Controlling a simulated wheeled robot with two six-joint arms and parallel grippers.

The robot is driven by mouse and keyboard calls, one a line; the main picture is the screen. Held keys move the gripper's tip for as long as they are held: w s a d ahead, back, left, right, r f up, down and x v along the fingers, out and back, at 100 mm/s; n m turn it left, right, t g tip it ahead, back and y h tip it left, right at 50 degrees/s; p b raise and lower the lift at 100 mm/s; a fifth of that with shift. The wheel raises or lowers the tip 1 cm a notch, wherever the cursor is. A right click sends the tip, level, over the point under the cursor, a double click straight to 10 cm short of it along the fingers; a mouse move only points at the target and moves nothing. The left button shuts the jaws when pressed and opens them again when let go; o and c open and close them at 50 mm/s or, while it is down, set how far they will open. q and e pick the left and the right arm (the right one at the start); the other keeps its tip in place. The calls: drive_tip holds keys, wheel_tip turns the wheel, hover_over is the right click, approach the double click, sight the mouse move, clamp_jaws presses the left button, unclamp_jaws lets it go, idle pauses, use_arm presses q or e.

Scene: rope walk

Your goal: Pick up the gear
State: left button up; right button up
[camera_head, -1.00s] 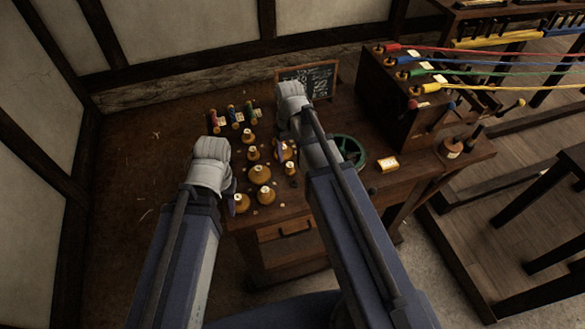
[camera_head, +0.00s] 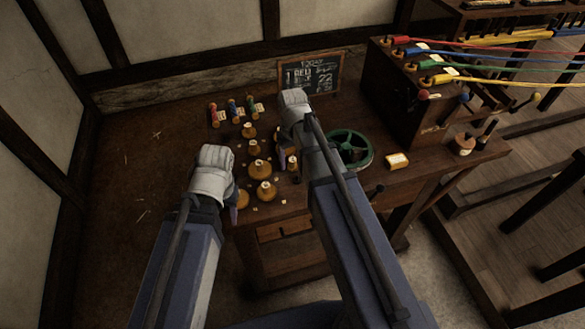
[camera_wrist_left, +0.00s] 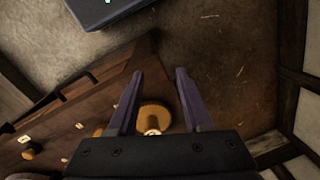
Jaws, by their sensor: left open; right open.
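Several brass-coloured gears stand on the wooden bench; I cannot tell which one is meant. One gear (camera_head: 242,199) sits at the bench's left front edge beside my left gripper (camera_head: 233,205). In the left wrist view a brass toothed gear (camera_wrist_left: 154,117) with a pale hub shows between the spread fingers of the left gripper (camera_wrist_left: 157,75), which is open and empty. Contact cannot be told. Two larger gears (camera_head: 259,169) and (camera_head: 265,191) stand to the right. My right gripper (camera_head: 281,158) is open over the bench, largely hidden by its own wrist.
A chalkboard (camera_head: 309,75) and coloured spools (camera_head: 233,111) stand behind. Floor left of the bench is open.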

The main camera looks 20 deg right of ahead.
sight(292, 159)
clamp_jaws()
idle(0.5)
use_arm(q)
drive_tip(key=shift+r, duration=0.1)
use_arm(e)
drive_tip(key=shift+r, duration=0.1)
use_arm(q)
wheel_tip(292, 159, up, 10)
drive_tip(key=p, duration=1)
use_arm(e)
wheel_tip(292, 159, up, 10)
use_arm(q)
drive_tip(key=shift+r+p, duration=1.95)
drive_tip(key=shift+p, duration=0.15)
use_arm(e)
drive_tip(key=shift+r, duration=1.95)
